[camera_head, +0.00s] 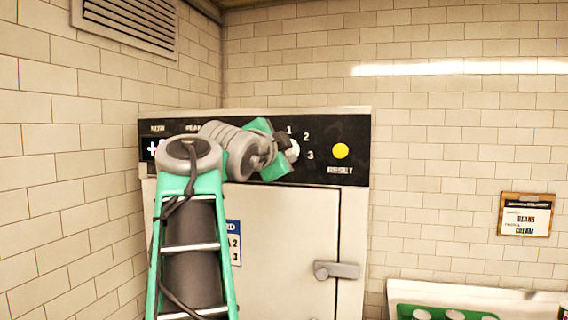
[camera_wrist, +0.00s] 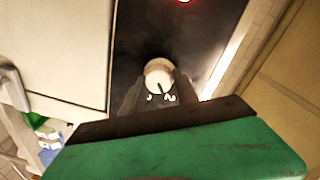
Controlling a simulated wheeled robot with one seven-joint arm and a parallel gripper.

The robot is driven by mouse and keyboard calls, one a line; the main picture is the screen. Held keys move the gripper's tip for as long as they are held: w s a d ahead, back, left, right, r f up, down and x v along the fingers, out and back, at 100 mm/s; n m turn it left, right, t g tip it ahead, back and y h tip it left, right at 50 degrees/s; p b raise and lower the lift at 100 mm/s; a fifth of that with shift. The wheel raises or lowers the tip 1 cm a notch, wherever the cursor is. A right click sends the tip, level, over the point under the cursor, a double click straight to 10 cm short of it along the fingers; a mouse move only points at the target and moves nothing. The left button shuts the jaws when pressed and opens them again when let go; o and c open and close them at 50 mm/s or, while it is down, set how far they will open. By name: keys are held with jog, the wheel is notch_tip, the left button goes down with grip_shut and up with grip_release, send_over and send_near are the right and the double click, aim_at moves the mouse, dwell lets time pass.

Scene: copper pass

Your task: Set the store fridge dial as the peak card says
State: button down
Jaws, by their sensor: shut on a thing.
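The store fridge (camera_head: 290,225) stands in the corner with a black control panel along its top. Its pale round dial (camera_head: 294,151) has the numbers 1, 2 and 3 visible around it; my gripper hides the rest. In the wrist view the dial (camera_wrist: 158,72) shows a dark pointer line and sits between my fingertips. My gripper (camera_head: 284,147) is shut on the dial. A blue-edged white card (camera_head: 236,243) on the fridge door shows a 2 and a 3, partly hidden by my arm. Whether it is the peak card I cannot tell.
A yellow RESET button (camera_head: 340,151) is right of the dial. The door handle (camera_head: 337,270) sticks out below. A clipboard (camera_head: 526,215) hangs on the right wall.

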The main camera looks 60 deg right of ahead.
jog(key=m+t+b, duration=0.1)
jog(key=m+b, duration=0.4)
jog(key=m, duration=0.3)
jog(key=shift+s+m, duration=0.1)
jog(key=shift+m, duration=0.2)
jog(key=shift+b, duration=0.3)
jog(key=c, duration=0.9)
grip_release()
jog(key=shift+f, duration=0.1)
